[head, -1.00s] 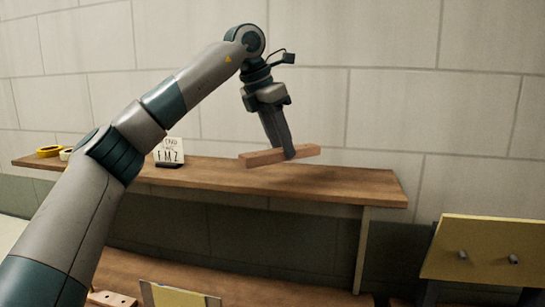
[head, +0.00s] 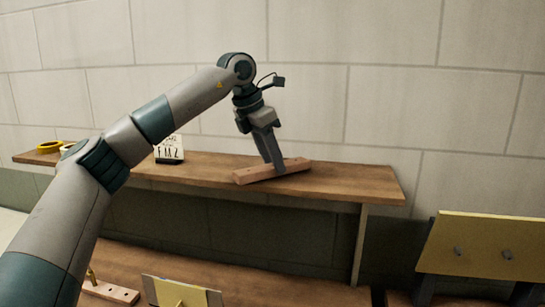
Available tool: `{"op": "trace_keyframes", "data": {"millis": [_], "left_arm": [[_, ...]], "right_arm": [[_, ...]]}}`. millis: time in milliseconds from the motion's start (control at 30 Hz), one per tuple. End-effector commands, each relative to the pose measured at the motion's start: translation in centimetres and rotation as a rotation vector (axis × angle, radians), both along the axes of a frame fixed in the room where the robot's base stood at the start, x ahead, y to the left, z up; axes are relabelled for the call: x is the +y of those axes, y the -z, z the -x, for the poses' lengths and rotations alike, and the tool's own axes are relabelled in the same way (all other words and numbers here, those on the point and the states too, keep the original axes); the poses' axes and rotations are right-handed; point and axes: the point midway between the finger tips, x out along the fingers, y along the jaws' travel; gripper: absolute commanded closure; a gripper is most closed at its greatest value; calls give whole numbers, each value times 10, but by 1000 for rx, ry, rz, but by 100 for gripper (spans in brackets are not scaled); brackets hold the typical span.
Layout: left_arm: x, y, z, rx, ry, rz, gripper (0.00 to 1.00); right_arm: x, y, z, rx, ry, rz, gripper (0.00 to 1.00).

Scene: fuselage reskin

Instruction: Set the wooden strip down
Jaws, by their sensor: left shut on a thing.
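The wooden strip (head: 252,174) is a light reddish-brown bar with small holes in its top face. It is at the upper wooden shelf (head: 345,185), right of the middle of its length, lying slightly askew to the shelf's edge. My left gripper (head: 279,169) points down and is shut on the strip near its middle. The strip looks to be at or very close to the shelf top; I cannot tell whether it touches. My right gripper is not in view.
A small lettered sign (head: 169,149) and yellow tape rolls (head: 49,147) stand on the shelf's left part. The shelf right of the strip is clear. Below are a lower wooden surface (head: 240,285), a holed wooden block (head: 110,292) and yellow panels (head: 483,250).

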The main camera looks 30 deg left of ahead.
Motion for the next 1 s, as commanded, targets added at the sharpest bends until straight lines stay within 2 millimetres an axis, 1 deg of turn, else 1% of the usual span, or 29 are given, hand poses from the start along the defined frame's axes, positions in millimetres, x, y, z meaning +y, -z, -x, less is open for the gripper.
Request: {"op": "trace_keyframes", "data": {"millis": [400, 433, 467, 500, 800, 900, 1000], "left_arm": [[-1, 5, 0, -2, 0, 1, 92], [-1, 5, 0, -2, 0, 1, 65], [-1, 5, 0, -2, 0, 1, 58], [-1, 5, 0, -2, 0, 1, 49], [-1, 4, 0, -2, 0, 1, 49], [-1, 1, 0, -2, 0, 1, 49], [1, -2, 2, -2, 0, 1, 49]], "right_arm": [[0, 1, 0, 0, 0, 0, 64], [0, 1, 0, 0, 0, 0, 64], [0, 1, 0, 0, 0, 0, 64], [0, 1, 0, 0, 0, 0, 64], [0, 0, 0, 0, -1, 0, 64], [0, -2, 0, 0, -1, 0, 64], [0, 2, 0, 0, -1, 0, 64]]}}
